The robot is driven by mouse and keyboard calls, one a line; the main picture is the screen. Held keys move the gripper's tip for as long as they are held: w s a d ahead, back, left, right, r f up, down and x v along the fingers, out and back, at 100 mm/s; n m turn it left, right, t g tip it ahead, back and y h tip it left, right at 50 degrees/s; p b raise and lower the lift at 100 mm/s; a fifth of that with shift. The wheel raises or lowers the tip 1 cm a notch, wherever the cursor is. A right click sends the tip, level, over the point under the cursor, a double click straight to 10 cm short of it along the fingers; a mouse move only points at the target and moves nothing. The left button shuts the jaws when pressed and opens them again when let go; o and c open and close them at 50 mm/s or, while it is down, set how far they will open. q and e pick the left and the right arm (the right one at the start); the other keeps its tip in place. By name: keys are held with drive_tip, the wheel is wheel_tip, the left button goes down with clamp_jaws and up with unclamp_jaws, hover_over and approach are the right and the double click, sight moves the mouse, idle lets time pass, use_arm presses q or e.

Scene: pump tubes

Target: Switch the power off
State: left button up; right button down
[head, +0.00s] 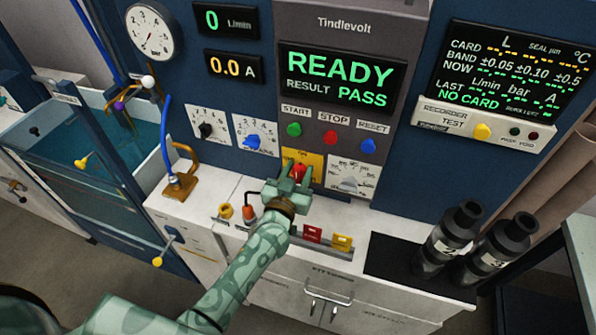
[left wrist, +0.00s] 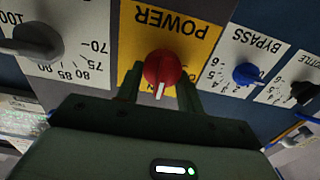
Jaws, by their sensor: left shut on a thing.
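The red power knob (head: 299,172) sits on a yellow plate (head: 316,160) below the start, stop and reset buttons. My left gripper (head: 290,188) is at the knob, its fingers on either side and shut on it. In the left wrist view the red knob (left wrist: 165,68) lies between the gripper's fingers (left wrist: 160,92), with its white pointer mark toward the bottom of the picture. The yellow plate there reads POWER upside down (left wrist: 185,22). The plate's position labels are mostly hidden by the gripper. My right gripper is not in view.
The display (head: 340,78) reads READY and RESULT PASS. A grey knob (head: 349,183) is right of the power plate, a blue bypass knob (head: 253,141) left of it. Black cylinders (head: 450,238) stand on the counter at right. A water tank (head: 120,140) is at left.

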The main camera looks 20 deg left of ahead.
use_arm(q)
drive_tip(key=shift+n, duration=0.3)
drive_tip(key=n, duration=0.2)
drive_tip(key=n+p, duration=0.1)
drive_tip(key=shift+a+n, duration=0.2)
drive_tip(key=shift+n, duration=0.2)
drive_tip(key=n, duration=0.5)
drive_tip(key=shift+a+f+p, duration=0.25)
drive_tip(key=shift+p, duration=0.15)
drive_tip(key=n, duration=0.4)
drive_tip(key=shift+a+f, duration=0.1)
drive_tip(key=shift+f, duration=0.1)
drive_tip(key=n+b, duration=0.1)
drive_tip(key=n, duration=0.3)
drive_tip(key=shift+f, duration=0.2)
drive_tip(key=shift+n, duration=0.3)
drive_tip(key=o, duration=1)
